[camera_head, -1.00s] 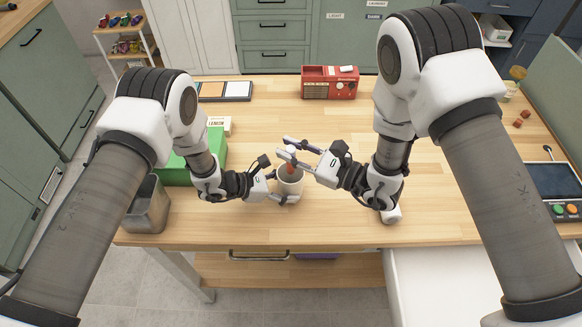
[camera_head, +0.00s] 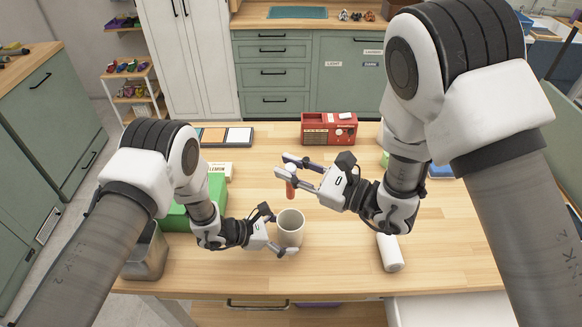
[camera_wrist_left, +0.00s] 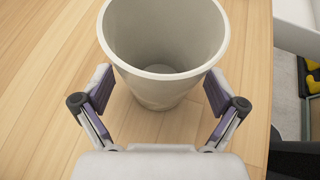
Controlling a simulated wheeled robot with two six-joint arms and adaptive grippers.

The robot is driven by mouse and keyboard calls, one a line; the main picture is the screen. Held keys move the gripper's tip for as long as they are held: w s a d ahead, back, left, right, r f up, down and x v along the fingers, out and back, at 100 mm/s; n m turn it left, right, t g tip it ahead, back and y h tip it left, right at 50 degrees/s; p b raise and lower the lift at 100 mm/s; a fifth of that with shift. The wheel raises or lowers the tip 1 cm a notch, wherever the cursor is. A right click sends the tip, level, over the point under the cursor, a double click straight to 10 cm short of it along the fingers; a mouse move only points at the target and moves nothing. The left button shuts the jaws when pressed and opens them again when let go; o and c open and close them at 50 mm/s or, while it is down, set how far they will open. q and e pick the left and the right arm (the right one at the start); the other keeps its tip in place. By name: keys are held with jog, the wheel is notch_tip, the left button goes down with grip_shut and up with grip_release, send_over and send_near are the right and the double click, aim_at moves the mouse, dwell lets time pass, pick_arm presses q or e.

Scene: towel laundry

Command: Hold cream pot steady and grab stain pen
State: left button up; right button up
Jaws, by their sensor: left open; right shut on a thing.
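The cream pot (camera_head: 290,234) stands upright on the wooden table, and its inside looks empty in the left wrist view (camera_wrist_left: 162,92). My left gripper (camera_head: 281,233) is open, with one finger on each side of the pot; in the wrist view (camera_wrist_left: 160,97) small gaps show between the pads and the wall. My right gripper (camera_head: 286,167) is shut on the stain pen (camera_head: 291,188), a red-orange pen with a pale top. It holds the pen upright, above and behind the pot. The fingers hide part of the pen's upper end.
A green box (camera_head: 212,200) and a grey metal container (camera_head: 147,254) stand at the left. A red radio (camera_head: 329,129) and a tray of coloured panels (camera_head: 213,135) are at the back. A white cylinder (camera_head: 391,254) lies to the right. The table's front edge is near.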

pick_arm(q)
jog(key=v, duration=1.2)
